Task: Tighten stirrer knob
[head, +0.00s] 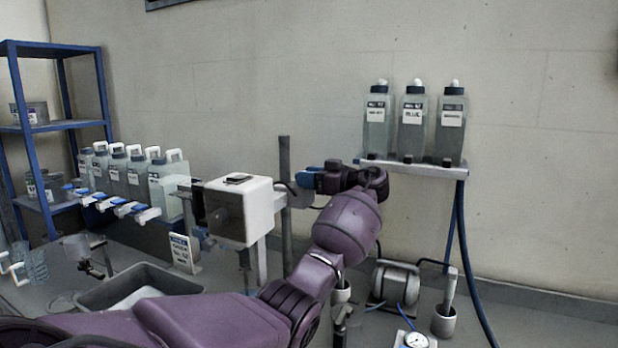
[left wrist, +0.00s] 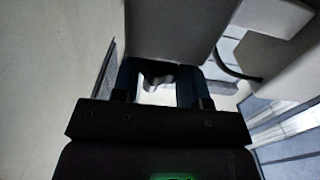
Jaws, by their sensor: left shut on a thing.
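The stirrer is a white box-shaped head (head: 240,208) carried beside a grey upright post (head: 285,235) in the middle of the head view. My left gripper (head: 303,183) reaches in from the right side of the post, at clamp height. The fingers and wrist mostly hide the knob in the head view. My right gripper is not in view.
Several bottles (head: 128,178) stand on a rack at left, beside blue shelving (head: 62,128). Three bottles stand on a wall shelf (head: 420,169) at right. A grey tub (head: 180,281) sits below the stirrer. A gauge (head: 415,341) and a mortar (head: 443,322) lie to the right.

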